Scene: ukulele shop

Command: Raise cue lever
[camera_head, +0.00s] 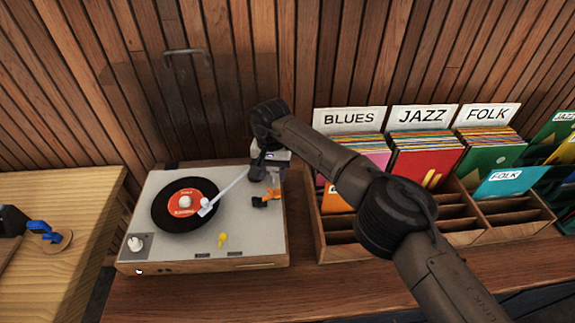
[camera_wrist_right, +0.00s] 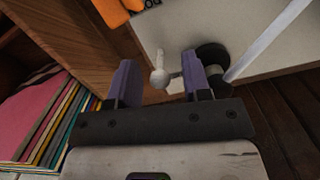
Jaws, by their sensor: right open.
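The turntable (camera_head: 160,256) stands on the wooden counter with a black record (camera_head: 170,219) on it. Its white tonearm (camera_head: 229,186) reaches over the record. My right gripper (camera_head: 264,172) is at the turntable's back right corner. The right wrist view shows its purple fingers (camera_wrist_right: 158,62) open. A small pale lever with a round knob (camera_wrist_right: 158,79), apparently the cue lever, appears between them, near the right finger. I cannot tell if they touch. A dark round tonearm base (camera_wrist_right: 212,57) is just beyond that finger. In the head view the gripper hides the lever. My left gripper is not visible.
An orange and black piece (camera_head: 266,199) sits on the deck close to my right gripper. A record rack (camera_head: 360,252) stands on the right, under my right arm. The slatted wall is behind.

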